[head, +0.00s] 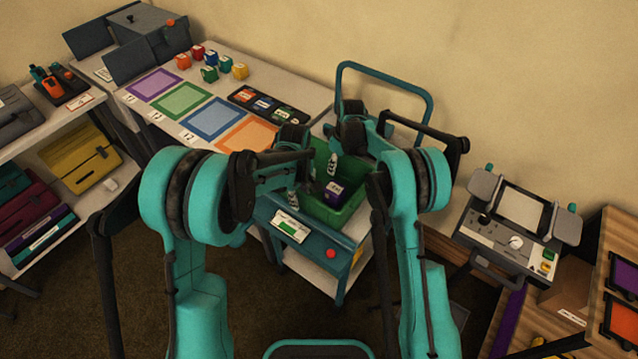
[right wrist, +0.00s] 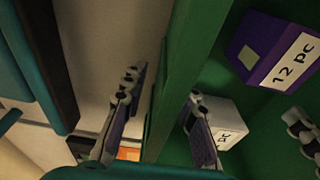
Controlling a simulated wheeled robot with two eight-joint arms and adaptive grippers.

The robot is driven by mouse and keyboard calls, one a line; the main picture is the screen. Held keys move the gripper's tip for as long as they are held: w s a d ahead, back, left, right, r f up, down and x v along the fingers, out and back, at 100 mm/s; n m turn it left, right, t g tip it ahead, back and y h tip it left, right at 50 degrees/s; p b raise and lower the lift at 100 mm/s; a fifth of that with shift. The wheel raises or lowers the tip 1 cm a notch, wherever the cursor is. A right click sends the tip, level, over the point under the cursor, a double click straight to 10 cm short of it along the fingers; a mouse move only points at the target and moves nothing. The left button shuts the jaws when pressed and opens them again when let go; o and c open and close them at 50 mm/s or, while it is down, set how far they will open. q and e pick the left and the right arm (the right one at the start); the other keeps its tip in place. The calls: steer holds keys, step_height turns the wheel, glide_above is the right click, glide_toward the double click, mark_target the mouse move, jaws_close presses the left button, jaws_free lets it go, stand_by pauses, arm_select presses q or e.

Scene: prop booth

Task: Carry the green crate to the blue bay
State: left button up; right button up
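The green crate (head: 352,212) stands on a teal cart (head: 312,262). A purple box (head: 333,192) labelled "12 pc" lies in it, and the right wrist view also shows a white box (right wrist: 214,120) inside. My right gripper (right wrist: 165,125) is open, one finger on each side of a green crate wall (right wrist: 176,85); I see a gap beside the wall. My left gripper (head: 293,200) is at the crate's near-left side; its finger gap is too small to tell. The blue bay (head: 212,118) is an empty blue-framed square on the table. My arms partly hide the crate.
Purple (head: 153,84), green (head: 181,101) and orange (head: 248,136) bays flank the blue one. Several coloured cubes (head: 210,73) and a black tray (head: 268,103) sit behind them. A grey machine (head: 515,225) stands at right, a shelf (head: 60,160) at left.

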arm_select(q)
jaws_close()
arm_select(e)
jaws_close()
arm_select(q)
steer(key=shift+r, duration=0.1)
arm_select(e)
steer(key=shift+r, duration=0.1)
